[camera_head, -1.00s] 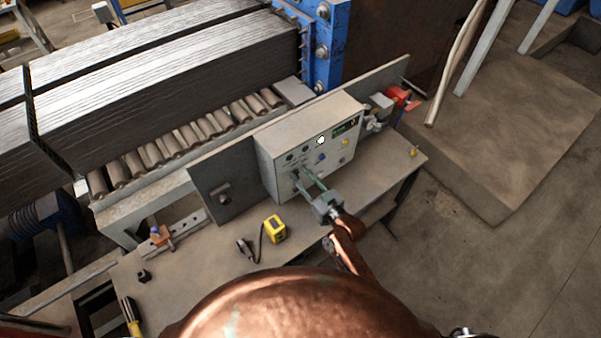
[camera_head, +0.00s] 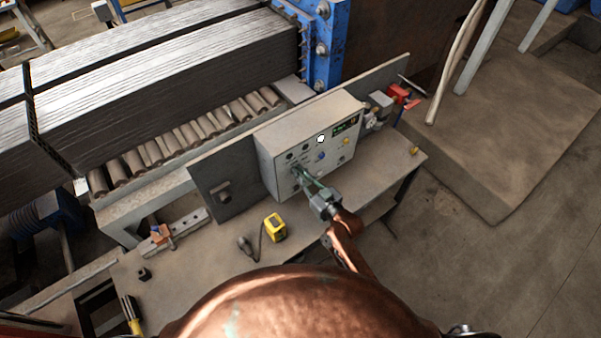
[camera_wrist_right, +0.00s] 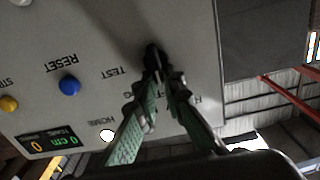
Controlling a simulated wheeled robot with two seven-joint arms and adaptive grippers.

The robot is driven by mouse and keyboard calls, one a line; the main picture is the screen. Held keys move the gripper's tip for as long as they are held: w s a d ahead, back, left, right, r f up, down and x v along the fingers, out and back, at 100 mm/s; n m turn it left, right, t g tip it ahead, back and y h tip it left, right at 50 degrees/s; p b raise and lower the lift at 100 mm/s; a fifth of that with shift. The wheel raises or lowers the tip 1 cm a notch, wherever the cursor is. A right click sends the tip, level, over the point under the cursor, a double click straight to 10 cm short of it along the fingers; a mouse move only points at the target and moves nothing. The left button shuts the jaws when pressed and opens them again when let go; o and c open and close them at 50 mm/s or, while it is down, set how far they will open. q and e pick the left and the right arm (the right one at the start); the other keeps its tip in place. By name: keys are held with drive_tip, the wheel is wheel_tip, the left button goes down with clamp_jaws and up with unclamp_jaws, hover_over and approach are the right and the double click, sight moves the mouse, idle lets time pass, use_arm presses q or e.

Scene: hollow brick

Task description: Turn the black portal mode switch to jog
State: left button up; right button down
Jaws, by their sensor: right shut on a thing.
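The grey control box (camera_head: 274,154) stands on the bench with its panel facing me. It carries the black portal mode switch, a dark knob (camera_wrist_right: 151,54) seen between my fingertips in the right wrist view. My right gripper (camera_head: 298,173) is shut on this switch at the panel's lower left; it also shows in the right wrist view (camera_wrist_right: 157,68). The fingers hide much of the knob and part of the lettering, so its pointing direction is not clear. Upside-down words TEST, RESET and HOME are readable nearby. My left gripper is not in view.
A blue button (camera_wrist_right: 69,86), a yellow button (camera_wrist_right: 9,104), a white lamp (camera_wrist_right: 107,135) and a green display (camera_wrist_right: 50,141) share the panel. A yellow tape measure (camera_head: 275,227) lies on the bench (camera_head: 205,275). A red valve (camera_head: 400,95) is right of the box.

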drive_tip(key=shift+w+d+m, duration=0.1)
drive_tip(key=shift+m, duration=0.2)
drive_tip(key=shift+w+d+f+m+p, duration=0.15)
drive_tip(key=shift+m+p, duration=0.1)
drive_tip(key=shift+m, duration=1.1)
drive_tip(key=shift+w+d+m+p, duration=0.1)
drive_tip(key=shift+d+m+p, duration=0.15)
drive_tip(key=shift+m, duration=1.15)
drive_tip(key=shift+w+d+f+m+p, duration=0.1)
drive_tip(key=shift+m+p, duration=0.15)
drive_tip(key=shift+m, duration=1.1)
drive_tip(key=c, duration=2)
unclamp_jaws()
drive_tip(key=shift+c, duration=0.2)
